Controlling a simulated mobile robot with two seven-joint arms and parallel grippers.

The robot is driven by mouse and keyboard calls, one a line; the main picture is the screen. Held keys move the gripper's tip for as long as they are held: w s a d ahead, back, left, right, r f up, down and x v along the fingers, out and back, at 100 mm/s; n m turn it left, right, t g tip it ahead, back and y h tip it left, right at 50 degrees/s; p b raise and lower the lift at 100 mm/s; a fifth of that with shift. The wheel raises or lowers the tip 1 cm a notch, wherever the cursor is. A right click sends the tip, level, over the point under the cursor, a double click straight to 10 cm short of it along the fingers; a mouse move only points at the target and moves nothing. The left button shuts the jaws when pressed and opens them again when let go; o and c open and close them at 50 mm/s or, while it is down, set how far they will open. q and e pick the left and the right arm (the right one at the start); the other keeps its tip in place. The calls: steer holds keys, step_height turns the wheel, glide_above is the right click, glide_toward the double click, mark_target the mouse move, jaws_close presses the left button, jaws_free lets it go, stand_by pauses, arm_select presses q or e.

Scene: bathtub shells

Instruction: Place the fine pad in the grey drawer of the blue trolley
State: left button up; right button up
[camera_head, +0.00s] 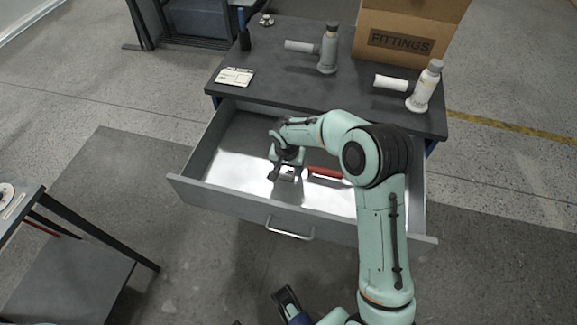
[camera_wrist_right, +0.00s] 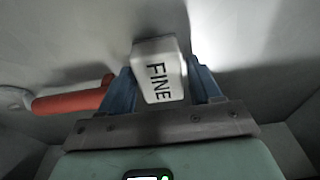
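The grey drawer (camera_head: 240,200) of the blue trolley (camera_head: 290,90) is pulled out, with its handle at the front. My right gripper (camera_head: 284,176) is down inside the drawer, left of its middle. In the right wrist view, the white fine pad (camera_wrist_right: 158,72), marked FINE, sits between the blue fingers of my right gripper (camera_wrist_right: 163,88), which look shut on it. The arm and hand hide the pad in the head view. A dark and blue part at the bottom edge may be my left gripper (camera_head: 290,303); its fingers cannot be made out.
A red-handled tool (camera_head: 325,172) lies in the drawer beside my right gripper; it also shows in the wrist view (camera_wrist_right: 70,101). Another table (camera_head: 15,205) stands at left.

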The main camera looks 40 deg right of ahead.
mark_target(287, 172)
steer(key=shift+o, duration=0.6)
step_height(287, 172, up, 12)
steer(key=s+a+p, duration=0.1)
steer(key=shift+a, duration=0.2)
